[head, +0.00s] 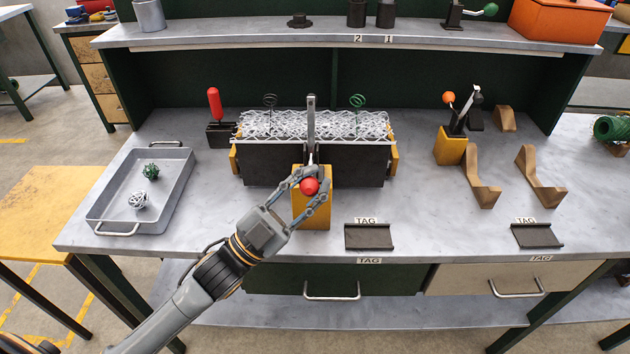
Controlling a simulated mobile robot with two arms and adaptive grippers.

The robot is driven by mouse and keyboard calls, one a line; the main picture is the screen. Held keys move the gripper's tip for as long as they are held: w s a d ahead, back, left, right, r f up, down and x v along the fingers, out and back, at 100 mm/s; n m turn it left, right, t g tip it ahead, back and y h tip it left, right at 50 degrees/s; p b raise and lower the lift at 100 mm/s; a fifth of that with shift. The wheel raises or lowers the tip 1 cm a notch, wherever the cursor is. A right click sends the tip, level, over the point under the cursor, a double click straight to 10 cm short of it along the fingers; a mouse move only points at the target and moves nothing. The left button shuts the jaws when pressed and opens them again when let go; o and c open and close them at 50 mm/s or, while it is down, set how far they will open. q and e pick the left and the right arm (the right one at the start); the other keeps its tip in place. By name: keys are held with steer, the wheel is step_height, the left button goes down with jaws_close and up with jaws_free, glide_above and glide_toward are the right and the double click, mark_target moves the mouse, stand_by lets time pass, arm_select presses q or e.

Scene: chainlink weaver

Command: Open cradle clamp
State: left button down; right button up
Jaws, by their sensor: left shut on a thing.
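The cradle (262,165) stands at the middle of the bench, a dark block with yellow ends and a roll of white chainlink mesh (270,125) lying in it. The cradle clamp (311,115) has an upright grey bar in front of the mesh and a yellow base block (311,212). Its red ball knob (309,186) sits between the fingers of my left gripper (311,190). The left gripper is shut on the knob, reaching in from the lower left. My right gripper is not in view.
A grey tray (180,199) with a green and a white wire ball is at the left. A red-handled tool (215,105) stands left of the cradle. An orange-knobbed clamp (449,140) and wooden brackets (482,181) are at the right. Dark TAG plates (369,237) lie near the front edge.

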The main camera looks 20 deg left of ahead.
arm_select(q)
steer(key=shift+f, duration=0.65)
steer(key=c, duration=1.3)
jaws_free()
steer(key=o, duration=0.3)
steer(key=shift+s+a, duration=0.1)
steer(key=shift+a, duration=0.15)
steer(key=shift+a+r, duration=0.1)
steer(key=shift+r, duration=0.15)
steer(key=v, duration=1.2)
steer(key=shift+s, duration=0.1)
